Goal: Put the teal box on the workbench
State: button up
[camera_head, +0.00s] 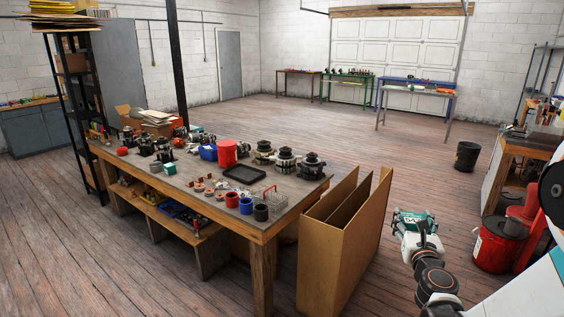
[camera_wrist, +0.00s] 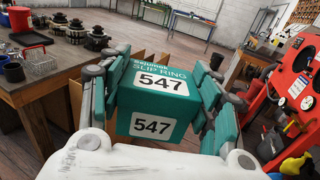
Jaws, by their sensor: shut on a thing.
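The teal box (camera_wrist: 160,105) has white labels reading 547 and sits between my gripper's fingers in the wrist view. My gripper (camera_wrist: 157,90) is shut on it. In the head view the teal box (camera_head: 411,220) shows at the end of my arm at lower right, with my gripper (camera_head: 415,228) around it. It is held in the air, right of the open cardboard box and apart from the workbench. The workbench (camera_head: 265,230) is the wooden-edged table at left centre. It also shows at the left of the wrist view (camera_wrist: 50,89).
Alternators (camera_head: 285,160), a black tray (camera_head: 244,174), a red canister (camera_head: 227,153), cups and a wire rack (camera_head: 270,199) crowd the bench top. A tall open cardboard box (camera_head: 340,245) stands at its right end. A red bucket (camera_head: 492,248) stands at right.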

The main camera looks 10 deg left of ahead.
aim_at(185, 177)
jog(key=i+j+u, duration=0.55)
jog(key=i+u, duration=0.2)
jog(key=i, duration=0.15)
jog(key=i+u, duration=0.35)
jog(key=i, duration=0.15)
jog(key=i+j+z, duration=0.15)
jog(key=i+z, duration=0.15)
jog(key=i, duration=0.25)
jog(key=i+j+z, duration=0.3)
jog(key=i, duration=0.25)
jog(key=i+j+z, duration=0.35)
jog(key=i, duration=0.15)
